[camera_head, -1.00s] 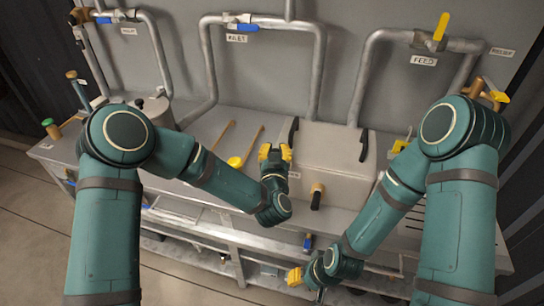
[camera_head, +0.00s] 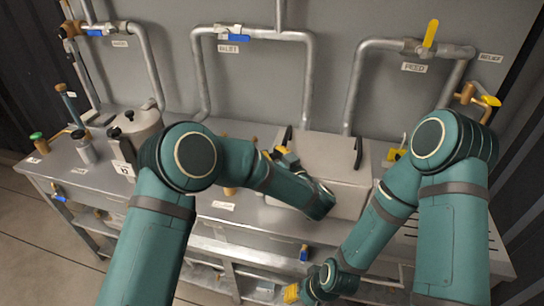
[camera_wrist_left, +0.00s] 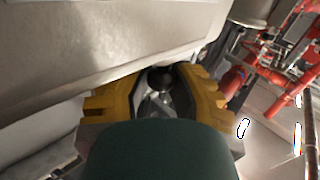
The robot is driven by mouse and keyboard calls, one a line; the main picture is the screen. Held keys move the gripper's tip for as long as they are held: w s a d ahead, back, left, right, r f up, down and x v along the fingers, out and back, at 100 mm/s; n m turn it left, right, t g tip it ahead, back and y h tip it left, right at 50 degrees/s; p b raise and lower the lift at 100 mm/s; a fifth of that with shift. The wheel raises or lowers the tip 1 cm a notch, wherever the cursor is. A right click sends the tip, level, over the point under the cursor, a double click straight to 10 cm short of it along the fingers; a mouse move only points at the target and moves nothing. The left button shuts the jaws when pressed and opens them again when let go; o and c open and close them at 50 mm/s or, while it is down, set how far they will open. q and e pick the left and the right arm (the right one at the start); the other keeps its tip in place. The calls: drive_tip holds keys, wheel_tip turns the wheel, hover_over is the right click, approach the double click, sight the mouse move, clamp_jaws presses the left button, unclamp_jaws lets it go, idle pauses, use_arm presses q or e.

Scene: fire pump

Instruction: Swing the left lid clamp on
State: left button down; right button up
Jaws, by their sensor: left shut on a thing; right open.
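A grey box with a lid (camera_head: 330,160) stands on the bench. The left lid clamp (camera_head: 288,134) shows as a dark upright bar at its left end, partly hidden by my arm. A similar dark bar, the right clamp (camera_head: 358,152), is at its right end. My left gripper (camera_head: 283,156) is at the box's left end. In the left wrist view its yellow fingers (camera_wrist_left: 160,88) are shut around a dark, round-ended part (camera_wrist_left: 160,77) beside the box wall, apparently the left clamp. My right gripper (camera_head: 291,293) is open, low in front of the bench.
Pipes with a blue-handled relief valve (camera_head: 236,38) and a yellow-handled feed valve (camera_head: 431,33) run along the back wall (camera_head: 270,80). My left forearm crosses in front of the box.

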use_arm(q)
drive_tip(key=shift+d+r, duration=0.1)
drive_tip(key=shift+r, duration=0.15)
drive_tip(key=c, duration=0.9)
unclamp_jaws()
drive_tip(key=shift+o, duration=0.2)
drive_tip(key=shift+f, duration=0.15)
drive_tip(key=shift+m+t+h, duration=0.3)
drive_tip(key=shift+h, duration=0.1)
